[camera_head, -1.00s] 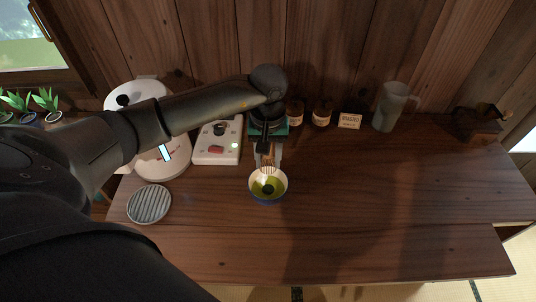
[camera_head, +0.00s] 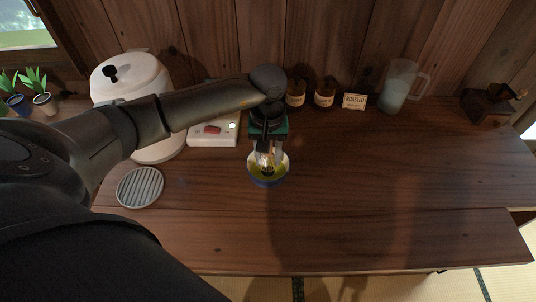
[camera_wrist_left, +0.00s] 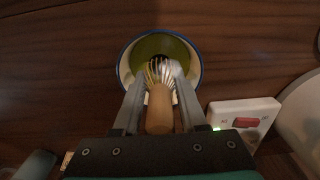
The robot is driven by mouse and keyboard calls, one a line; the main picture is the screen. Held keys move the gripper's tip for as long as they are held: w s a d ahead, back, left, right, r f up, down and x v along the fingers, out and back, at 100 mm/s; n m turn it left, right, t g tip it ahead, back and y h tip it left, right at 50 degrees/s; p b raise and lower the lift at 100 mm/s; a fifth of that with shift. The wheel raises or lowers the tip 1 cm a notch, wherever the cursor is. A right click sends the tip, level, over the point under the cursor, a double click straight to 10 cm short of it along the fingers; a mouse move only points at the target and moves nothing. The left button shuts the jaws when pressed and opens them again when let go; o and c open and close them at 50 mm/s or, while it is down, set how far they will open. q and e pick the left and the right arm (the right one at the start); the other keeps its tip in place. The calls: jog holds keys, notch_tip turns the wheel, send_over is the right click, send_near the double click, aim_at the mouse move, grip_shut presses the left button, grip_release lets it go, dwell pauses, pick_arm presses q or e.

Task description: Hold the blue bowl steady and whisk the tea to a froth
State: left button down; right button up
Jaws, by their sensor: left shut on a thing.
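The blue bowl (camera_head: 268,183) stands on the wooden table, with green tea inside. Its rim also shows in the left wrist view (camera_wrist_left: 124,62). My left gripper (camera_head: 266,152) is shut on the wooden handle of the whisk (camera_wrist_left: 159,108) and holds it over the bowl, tines toward the tea. In the head view the tines reach inside the rim; I cannot tell how deep they are in the tea. The gripper's fingers also show in the left wrist view (camera_wrist_left: 155,98), on both sides of the handle. My right gripper is not in view.
A white kettle-like pot (camera_head: 125,85) and a white box with a red switch (camera_head: 212,133) stand left of the bowl. A round striped mat (camera_head: 140,187) lies front left. Jars (camera_head: 324,93), a sign (camera_head: 354,102), a jug (camera_head: 397,88) and a grinder (camera_head: 488,106) line the back. The table's right side is clear.

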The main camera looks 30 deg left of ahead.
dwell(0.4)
pick_arm(q)
jog(key=shift+r+p, duration=2.6)
jog(key=shift+r, duration=1.35)
jog(key=s+d+r+m+b, duration=0.4)
jog(key=s+d+r+m, duration=0.1)
jog(key=d+r, duration=0.3)
jog(key=shift+s+d+r+m, duration=0.3)
jog(key=shift+r+m, duration=0.25)
jog(key=shift+m, duration=0.15)
jog(key=shift+a, duration=0.1)
